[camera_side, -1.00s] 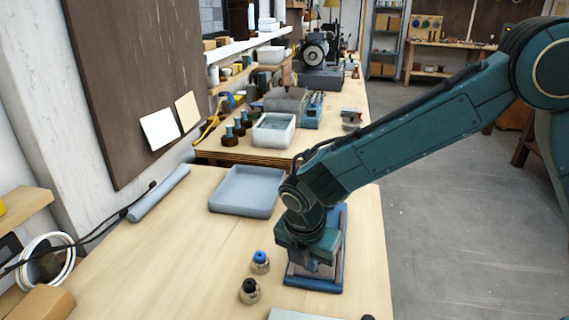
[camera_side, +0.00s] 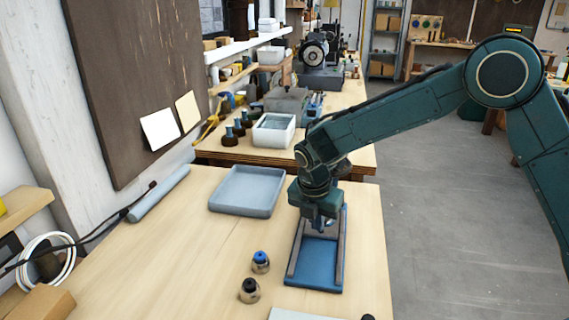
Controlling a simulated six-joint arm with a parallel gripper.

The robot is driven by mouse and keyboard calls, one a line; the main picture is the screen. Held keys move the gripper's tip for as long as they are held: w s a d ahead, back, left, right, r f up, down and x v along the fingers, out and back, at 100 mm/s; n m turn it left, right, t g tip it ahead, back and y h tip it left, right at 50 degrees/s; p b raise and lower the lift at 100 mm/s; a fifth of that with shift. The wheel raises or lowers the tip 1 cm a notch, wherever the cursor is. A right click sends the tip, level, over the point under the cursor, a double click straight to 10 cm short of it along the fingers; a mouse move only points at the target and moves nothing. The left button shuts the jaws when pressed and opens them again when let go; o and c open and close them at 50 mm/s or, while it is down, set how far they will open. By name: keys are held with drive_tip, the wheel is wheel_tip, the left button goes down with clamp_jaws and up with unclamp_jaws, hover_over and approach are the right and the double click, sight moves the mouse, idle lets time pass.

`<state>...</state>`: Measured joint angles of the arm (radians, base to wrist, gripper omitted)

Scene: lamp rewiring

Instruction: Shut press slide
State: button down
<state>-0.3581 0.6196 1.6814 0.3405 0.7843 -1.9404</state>
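The press (camera_side: 318,265) is a blue rectangular base with two raised brownish-grey side rails, on the right part of the near bench. Its front bed is bare and blue. My gripper (camera_side: 319,224) points down over the back part of the press, between the rails. The gripper and wrist hide the back of the press, so I cannot make out the slide itself. The fingertips are small and dark, and I cannot tell whether they are open or shut on something.
Two small metal pieces, one with a blue top (camera_side: 260,261) and one with a black top (camera_side: 249,290), stand left of the press. An empty grey tray (camera_side: 246,190) lies behind them. A grey roll (camera_side: 160,193) lies at the left. The bench's left middle is clear.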

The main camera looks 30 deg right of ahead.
drive_tip(key=shift+w+d, duration=0.15)
drive_tip(key=shift+d, duration=0.1)
drive_tip(key=shift+s+a, duration=0.35)
drive_tip(key=shift+a, duration=0.35)
drive_tip(key=a, duration=0.1)
drive_tip(key=s+a, duration=0.1)
drive_tip(key=a, duration=0.1)
drive_tip(key=shift+s+r, duration=0.2)
drive_tip(key=shift+r, duration=0.2)
drive_tip(key=v, duration=0.9)
drive_tip(key=shift+s+r, duration=0.1)
